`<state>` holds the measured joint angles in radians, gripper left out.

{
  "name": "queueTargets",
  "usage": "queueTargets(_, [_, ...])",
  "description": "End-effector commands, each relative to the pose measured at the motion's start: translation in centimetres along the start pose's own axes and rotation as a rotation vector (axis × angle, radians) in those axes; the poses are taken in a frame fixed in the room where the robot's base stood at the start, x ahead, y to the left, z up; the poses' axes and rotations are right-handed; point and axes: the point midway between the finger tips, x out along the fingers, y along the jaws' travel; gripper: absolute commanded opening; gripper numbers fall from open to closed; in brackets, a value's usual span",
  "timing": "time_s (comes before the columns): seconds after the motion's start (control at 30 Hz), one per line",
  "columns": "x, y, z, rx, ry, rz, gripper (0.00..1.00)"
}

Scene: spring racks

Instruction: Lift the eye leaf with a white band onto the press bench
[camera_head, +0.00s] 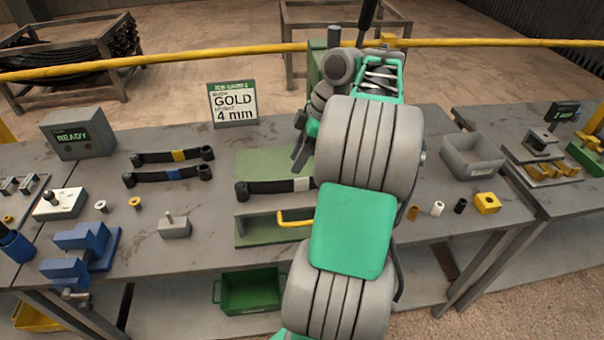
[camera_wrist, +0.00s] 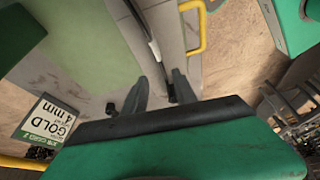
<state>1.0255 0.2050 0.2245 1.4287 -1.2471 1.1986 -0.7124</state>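The eye leaf with a white band (camera_head: 268,188) is a dark bar lying on a green-topped stand (camera_head: 262,160) in the middle of the bench. Its rolled left eye shows in the head view; my arm hides its right end. In the wrist view, the leaf's white band (camera_wrist: 155,48) lies just beyond my fingertips. My gripper (camera_wrist: 160,78) is open, its two dark fingers apart and pointing toward the leaf. In the head view my gripper (camera_head: 301,152) is partly hidden by my arm. I cannot tell which surface is called the press bench.
Leaves with yellow (camera_head: 179,156) and blue (camera_head: 173,175) bands lie to the left. A yellow handle (camera_head: 295,221) sticks out at the stand's front. A sign (camera_head: 234,104) reads GOLD, 4 mm. A grey bin (camera_head: 472,158) stands right; a blue fixture (camera_head: 82,251) stands front left.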

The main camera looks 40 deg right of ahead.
Motion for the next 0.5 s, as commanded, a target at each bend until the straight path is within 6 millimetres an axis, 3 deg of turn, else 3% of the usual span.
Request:
queueTargets(0.03, [-1.0,0.3,1.9,-0.032,0.003,-0.001,0.33])
queueTargets(0.13, [-0.8,0.3,3.6,-0.082,0.006,-0.004,0.33])
queueTargets(0.5, [5.3,0.1,3.7,-0.09,0.007,-0.005,0.33])
